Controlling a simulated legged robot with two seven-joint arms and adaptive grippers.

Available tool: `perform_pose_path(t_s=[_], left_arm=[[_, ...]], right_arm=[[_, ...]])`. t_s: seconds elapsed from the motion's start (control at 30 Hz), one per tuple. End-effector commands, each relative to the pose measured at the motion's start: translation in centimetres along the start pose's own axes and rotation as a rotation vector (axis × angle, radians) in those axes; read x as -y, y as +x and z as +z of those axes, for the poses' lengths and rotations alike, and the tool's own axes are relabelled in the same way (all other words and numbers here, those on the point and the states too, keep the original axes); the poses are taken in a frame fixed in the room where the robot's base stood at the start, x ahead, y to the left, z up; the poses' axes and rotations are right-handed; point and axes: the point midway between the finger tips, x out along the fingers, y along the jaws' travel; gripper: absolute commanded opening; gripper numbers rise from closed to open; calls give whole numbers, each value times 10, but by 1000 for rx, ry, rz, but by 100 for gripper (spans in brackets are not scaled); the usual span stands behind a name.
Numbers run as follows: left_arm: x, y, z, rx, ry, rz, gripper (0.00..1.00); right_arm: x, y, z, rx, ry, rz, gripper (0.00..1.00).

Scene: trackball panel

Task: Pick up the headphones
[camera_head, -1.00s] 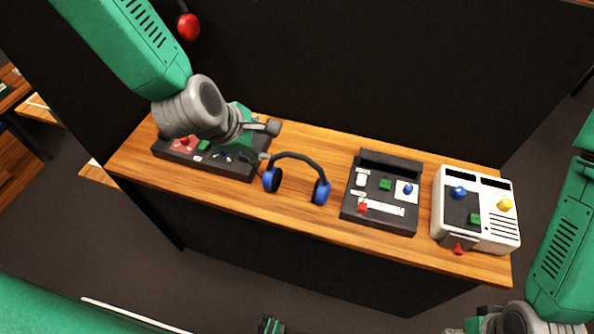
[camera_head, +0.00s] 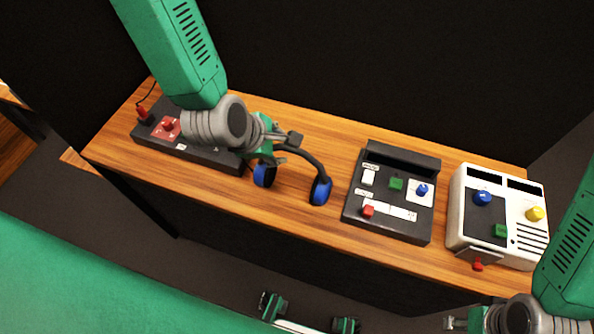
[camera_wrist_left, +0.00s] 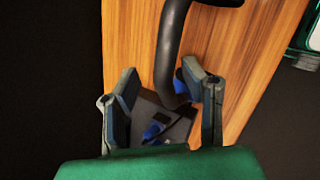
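The headphones (camera_head: 310,163) have a black headband and blue ear cups, and rest on the wooden table between two dark panels. The left ear cup (camera_head: 263,175) shows just below my left gripper (camera_head: 286,147). My left gripper is over the left part of the headband and hides some of it. In the left wrist view its fingers (camera_wrist_left: 160,88) are spread apart, with the black headband (camera_wrist_left: 170,45) running between them; contact cannot be told. My right gripper (camera_head: 456,322) is at the bottom right, away from the headphones, and its finger opening is unclear.
The wooden table (camera_head: 305,124) carries a dark panel (camera_head: 205,152) partly under my left arm, a second dark panel (camera_head: 390,225) right of the headphones, and a white panel (camera_head: 460,205) at the right end. A black wall (camera_head: 400,80) stands behind.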

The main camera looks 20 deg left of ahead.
Motion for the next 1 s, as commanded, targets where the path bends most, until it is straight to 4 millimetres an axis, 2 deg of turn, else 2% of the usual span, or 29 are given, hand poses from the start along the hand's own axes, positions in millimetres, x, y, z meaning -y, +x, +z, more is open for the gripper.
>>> perform_pose_path(t_s=[0.23, 0.27, 0.3, 0.37, 1.0], left_arm=[[3, -2, 0, 1, 1, 2, 38], [3, -2, 1, 1, 1, 1, 35], [2, -2, 1, 1, 1, 1, 21], [2, -1, 1, 0, 1, 0, 0], [0, -3, 1, -1, 0, -1, 0]], right_arm=[[0, 0, 1, 1, 0, 0, 40], [0, 0, 1, 1, 0, 0, 40], [0, 0, 1, 1, 0, 0, 40], [0, 0, 1, 1, 0, 0, 40], [0, 1, 0, 1, 0, 0, 40]])
